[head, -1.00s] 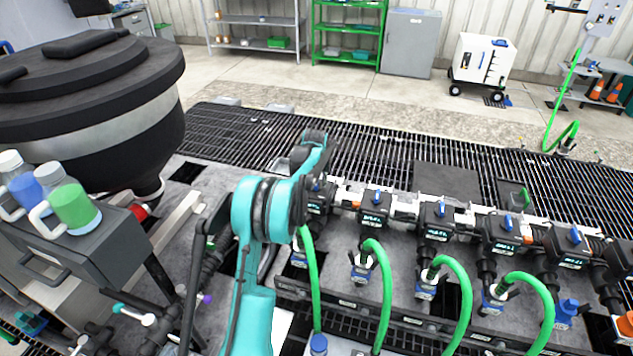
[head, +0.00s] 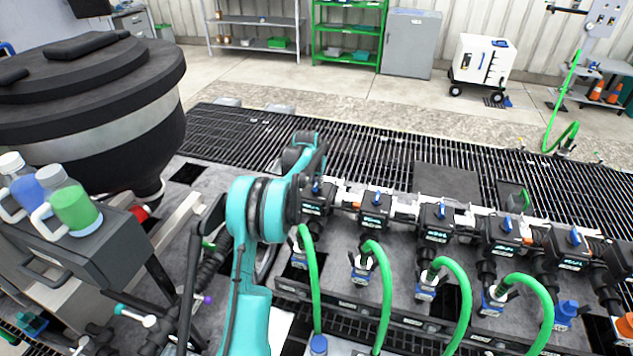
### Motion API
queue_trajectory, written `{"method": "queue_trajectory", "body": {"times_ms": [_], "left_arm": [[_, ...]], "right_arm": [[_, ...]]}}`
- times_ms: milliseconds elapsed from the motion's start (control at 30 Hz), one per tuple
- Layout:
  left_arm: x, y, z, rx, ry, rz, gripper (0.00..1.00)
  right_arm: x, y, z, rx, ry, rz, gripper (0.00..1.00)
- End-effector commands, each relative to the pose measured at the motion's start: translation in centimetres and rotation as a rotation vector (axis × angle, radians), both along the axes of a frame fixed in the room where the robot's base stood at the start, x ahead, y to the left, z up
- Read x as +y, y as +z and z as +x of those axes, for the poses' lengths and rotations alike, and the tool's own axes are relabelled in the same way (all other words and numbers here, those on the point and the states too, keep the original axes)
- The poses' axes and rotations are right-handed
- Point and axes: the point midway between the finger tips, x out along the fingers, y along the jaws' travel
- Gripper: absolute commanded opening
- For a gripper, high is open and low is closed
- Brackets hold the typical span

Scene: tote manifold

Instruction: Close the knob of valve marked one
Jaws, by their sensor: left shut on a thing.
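Several black valves with small blue knobs stand in a row on the manifold. The leftmost valve (head: 313,206) has its blue knob (head: 316,187) on top, partly hidden by my gripper. The other valves, such as the second (head: 375,208) and third (head: 438,222), have their blue knobs in plain view. The markings on the valves are too small to read. My left gripper (head: 317,177), dark at the end of the teal arm, reaches down onto the leftmost valve and is shut on its knob. The fingertips are small and partly hidden. My right gripper is not in view.
Green hoses (head: 377,290) loop down in front of the valves. A big black-lidded vessel (head: 90,110) stands at the left, with bottles (head: 72,208) on a grey cabinet (head: 85,250) before it. Dark floor grating (head: 240,135) lies behind the manifold.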

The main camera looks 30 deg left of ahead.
Motion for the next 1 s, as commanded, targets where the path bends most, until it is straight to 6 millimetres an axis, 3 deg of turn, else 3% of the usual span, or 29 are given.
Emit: {"method": "queue_trajectory", "body": {"times_ms": [167, 200, 267, 300, 667, 1000], "left_arm": [[0.0, 0.0, 0.0, 0.0, -0.001, 0.0, 0.0], [0.0, 0.0, 0.0, 0.0, -0.001, 0.001, 0.15], [0.0, 0.0, 0.0, 0.0, -0.001, 0.001, 0.31], [0.0, 0.0, 0.0, 0.0, 0.0, 0.001, 0.34], [-0.1, 0.5, -0.2, 0.0, 0.001, 0.001, 0.34], [-0.6, 6.6, -2.7, 0.0, 0.001, 0.001, 0.34]], "right_arm": [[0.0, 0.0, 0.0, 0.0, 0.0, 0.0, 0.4], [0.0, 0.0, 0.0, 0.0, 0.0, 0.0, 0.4], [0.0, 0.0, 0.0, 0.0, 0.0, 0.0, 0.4], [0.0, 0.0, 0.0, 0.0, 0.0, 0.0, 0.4], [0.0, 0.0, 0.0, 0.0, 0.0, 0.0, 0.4], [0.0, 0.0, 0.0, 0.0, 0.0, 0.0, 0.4]]}}
